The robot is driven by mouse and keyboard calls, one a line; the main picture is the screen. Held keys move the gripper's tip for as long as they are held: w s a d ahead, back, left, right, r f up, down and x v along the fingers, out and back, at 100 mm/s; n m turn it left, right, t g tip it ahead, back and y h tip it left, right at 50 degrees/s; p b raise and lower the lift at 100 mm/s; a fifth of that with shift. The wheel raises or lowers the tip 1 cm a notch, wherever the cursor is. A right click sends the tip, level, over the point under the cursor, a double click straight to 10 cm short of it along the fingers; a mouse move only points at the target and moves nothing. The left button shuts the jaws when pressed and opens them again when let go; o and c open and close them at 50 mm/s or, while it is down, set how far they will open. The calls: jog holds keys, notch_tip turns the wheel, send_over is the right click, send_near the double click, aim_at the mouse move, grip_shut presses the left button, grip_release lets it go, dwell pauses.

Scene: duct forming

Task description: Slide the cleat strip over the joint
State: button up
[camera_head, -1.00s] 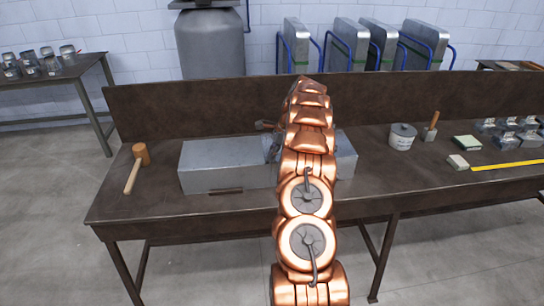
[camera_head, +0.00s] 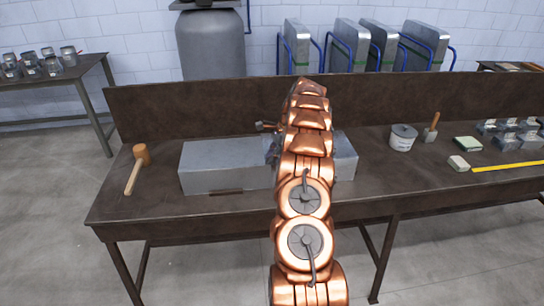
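A grey sheet-metal duct (camera_head: 222,165) lies along the bench, and its right end (camera_head: 346,156) shows beyond my copper arm. My arm stands in front of the middle of the duct and hides the joint. My gripper is mostly hidden behind the arm; a small grey part (camera_head: 271,148) at the arm's left edge may belong to it. Its fingers cannot be made out, nor whether they hold anything. A thin dark strip (camera_head: 226,191) lies along the duct's lower front edge; I cannot tell whether it is the cleat strip.
A wooden mallet (camera_head: 138,168) lies left on the brown bench (camera_head: 190,212). A small brown-handled item (camera_head: 265,126) shows behind the duct. To the right are a grey pot (camera_head: 402,138), a wooden-handled tool (camera_head: 431,128), blocks (camera_head: 459,163) and a yellow rule (camera_head: 508,166).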

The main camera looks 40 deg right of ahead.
jog(key=v, duration=1.2)
dwell(0.5)
